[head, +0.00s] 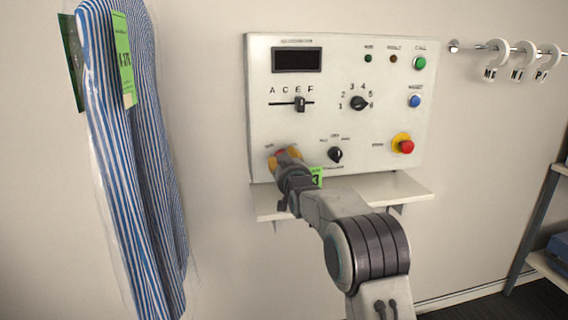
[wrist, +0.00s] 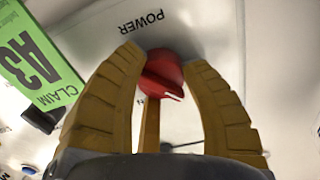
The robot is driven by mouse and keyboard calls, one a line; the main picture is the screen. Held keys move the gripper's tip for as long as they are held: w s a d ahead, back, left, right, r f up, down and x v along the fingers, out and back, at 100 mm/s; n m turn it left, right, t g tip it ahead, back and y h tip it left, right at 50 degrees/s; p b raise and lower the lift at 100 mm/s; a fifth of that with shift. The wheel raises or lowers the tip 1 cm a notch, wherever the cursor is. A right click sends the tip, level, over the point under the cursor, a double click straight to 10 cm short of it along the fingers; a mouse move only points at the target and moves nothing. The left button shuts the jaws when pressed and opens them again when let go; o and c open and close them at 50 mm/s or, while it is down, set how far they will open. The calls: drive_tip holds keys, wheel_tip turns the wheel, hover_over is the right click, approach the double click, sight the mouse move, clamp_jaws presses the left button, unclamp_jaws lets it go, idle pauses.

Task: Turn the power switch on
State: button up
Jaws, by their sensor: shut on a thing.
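The power switch (wrist: 165,72) is a red rotary knob on the white control panel (head: 340,75), under the printed word POWER, which is upside down in the wrist view. A white mark shows on the knob's lower right edge. My gripper (wrist: 164,60) has its two yellow fingers on either side of the knob, closed on it. The knob's exact setting is hard to read.
A green claim tag (wrist: 35,62) marked A3 is beside my gripper. A shelf (head: 400,190) juts out below the panel. A black selector knob (head: 336,154) and a red emergency button (head: 406,146) sit to the right. A bagged striped garment (head: 130,150) hangs at left.

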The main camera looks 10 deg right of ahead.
drive_tip(key=m+b, duration=0.2)
drive_tip(key=m, duration=0.2)
drive_tip(key=shift+b, duration=0.4)
drive_tip(key=m+b, duration=0.2)
drive_tip(key=m, duration=0.2)
drive_tip(key=shift+r+m, duration=0.1)
drive_tip(key=shift+m, duration=0.3)
drive_tip(key=m+b, duration=0.1)
drive_tip(key=m, duration=0.3)
drive_tip(key=shift+r, duration=0.1)
drive_tip(key=shift+m+b, duration=0.4)
drive_tip(key=shift+m, duration=1.6)
drive_tip(key=o, duration=1.2)
drive_tip(key=shift+f, duration=0.2)
